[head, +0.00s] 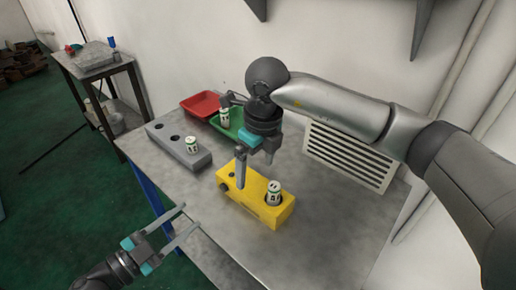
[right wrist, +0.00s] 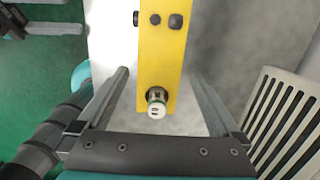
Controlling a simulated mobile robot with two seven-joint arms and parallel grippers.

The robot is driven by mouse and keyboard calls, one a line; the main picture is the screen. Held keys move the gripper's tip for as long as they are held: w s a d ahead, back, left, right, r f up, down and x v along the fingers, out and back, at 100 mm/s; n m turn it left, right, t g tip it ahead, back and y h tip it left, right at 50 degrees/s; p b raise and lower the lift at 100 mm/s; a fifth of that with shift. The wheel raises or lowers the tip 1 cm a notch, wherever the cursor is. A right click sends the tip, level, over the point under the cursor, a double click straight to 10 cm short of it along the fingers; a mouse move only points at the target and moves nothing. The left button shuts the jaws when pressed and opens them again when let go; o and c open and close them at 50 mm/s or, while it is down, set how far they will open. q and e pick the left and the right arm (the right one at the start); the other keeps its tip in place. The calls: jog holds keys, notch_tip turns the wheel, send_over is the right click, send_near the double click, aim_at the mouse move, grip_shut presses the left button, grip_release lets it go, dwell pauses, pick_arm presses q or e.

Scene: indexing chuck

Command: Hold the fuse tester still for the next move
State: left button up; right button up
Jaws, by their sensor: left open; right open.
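The yellow fuse tester (head: 246,204) stands on the grey table, and it also shows in the right wrist view (right wrist: 162,50). A white-and-green fuse (head: 274,190) stands upright at its right end; the right wrist view shows that fuse end-on (right wrist: 157,100). My right gripper (head: 256,172) is open above the tester. In the right wrist view its fingers (right wrist: 157,105) lie apart on both sides of the tester, with gaps. My left gripper (head: 190,216) is open and empty at the table's left edge, left of the tester and apart from it.
A grey block (head: 165,135) with holes holds one fuse (head: 192,147). Behind are a red tray (head: 200,103) and a green tray (head: 232,130) with a fuse (head: 224,116). The table's front right is clear.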

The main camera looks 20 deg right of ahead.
aim_at(253, 185)
jog(key=f, duration=0.6)
jog(key=shift+w+a+f, duration=0.2)
jog(key=shift+w+f, duration=0.15)
jog(key=shift+f, duration=0.05)
jog(key=shift+c, duration=0.4)
jog(key=c, duration=1.3)
jog(key=shift+o, duration=0.2)
jog(key=shift+r, duration=0.1)
pick_arm(q)
jog(key=shift+c, duration=0.3)
grip_shut()
dwell(0.8)
